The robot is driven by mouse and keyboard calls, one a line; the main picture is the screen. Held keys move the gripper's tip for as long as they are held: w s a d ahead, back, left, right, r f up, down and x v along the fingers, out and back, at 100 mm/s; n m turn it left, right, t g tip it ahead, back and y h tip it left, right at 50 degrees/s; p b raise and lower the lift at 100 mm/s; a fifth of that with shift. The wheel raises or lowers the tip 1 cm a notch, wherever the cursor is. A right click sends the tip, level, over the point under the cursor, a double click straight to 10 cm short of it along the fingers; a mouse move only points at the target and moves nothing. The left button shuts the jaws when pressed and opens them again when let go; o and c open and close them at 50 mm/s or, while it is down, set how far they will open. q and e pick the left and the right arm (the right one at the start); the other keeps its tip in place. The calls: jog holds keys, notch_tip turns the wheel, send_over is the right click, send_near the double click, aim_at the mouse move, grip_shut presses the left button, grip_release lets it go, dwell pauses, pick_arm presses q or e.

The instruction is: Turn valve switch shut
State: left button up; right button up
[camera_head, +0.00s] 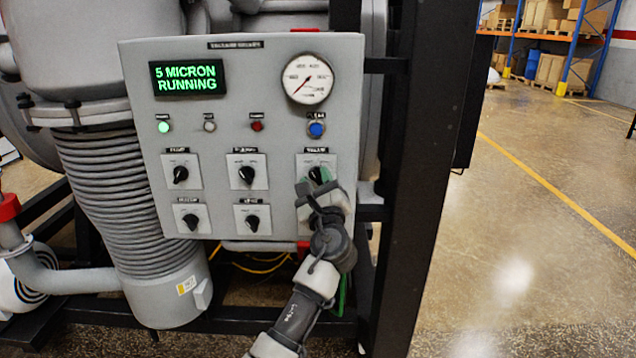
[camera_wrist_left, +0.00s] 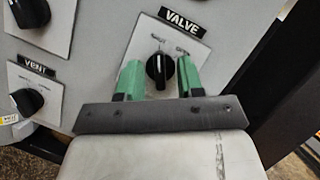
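The valve switch (camera_wrist_left: 159,72) is a black rotary knob on a light plate under a "VALVE" label in the left wrist view. Its pointer stands about upright. In the head view the knob (camera_head: 317,174) is partly covered by my gripper. My left gripper (camera_wrist_left: 160,80) has green fingertips, one on each side of the knob. Gaps show between the fingers and the knob, so it is open and not gripping. In the head view my left gripper (camera_head: 320,184) is at the panel's right side. My right gripper is in neither view.
The grey control panel (camera_head: 230,135) has several other knobs, including the "VENT" knob (camera_wrist_left: 28,101) left of my gripper. A display (camera_head: 187,79) reads "5 MICRON RUNNING". A gauge (camera_head: 307,79) is above. A dark frame post (camera_head: 425,170) stands right; open floor lies beyond.

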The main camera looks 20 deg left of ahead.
pick_arm(q)
jog(key=shift+f, duration=0.1)
jog(key=b+v, duration=0.2)
jog(key=v, duration=0.8)
jog(key=shift+s+d, duration=0.25)
jog(key=shift+s, duration=0.05)
jog(key=shift+f, duration=0.15)
